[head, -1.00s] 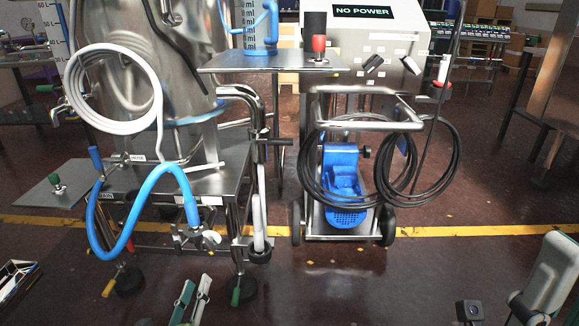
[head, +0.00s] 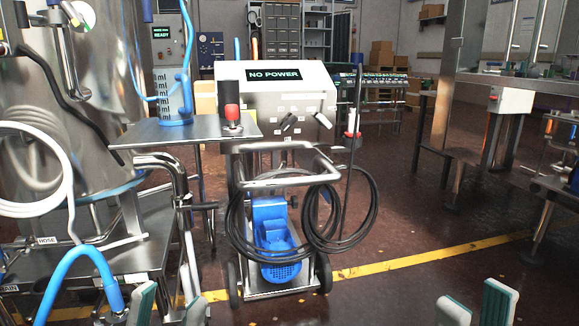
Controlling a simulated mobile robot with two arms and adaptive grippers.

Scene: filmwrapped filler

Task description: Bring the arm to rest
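My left gripper (head: 169,304) shows at the bottom edge, left of centre. Its two grey-and-green fingers stand apart with nothing between them. My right gripper (head: 476,306) shows at the bottom edge, right of centre. Its two fingers are also apart and empty. Only the finger ends of both grippers are in view; the rest of both arms is below the picture.
A steel tank (head: 75,90) with white and blue hoses is at left. Steel frames stand right. Floor (head: 390,290) is clear at centre right.

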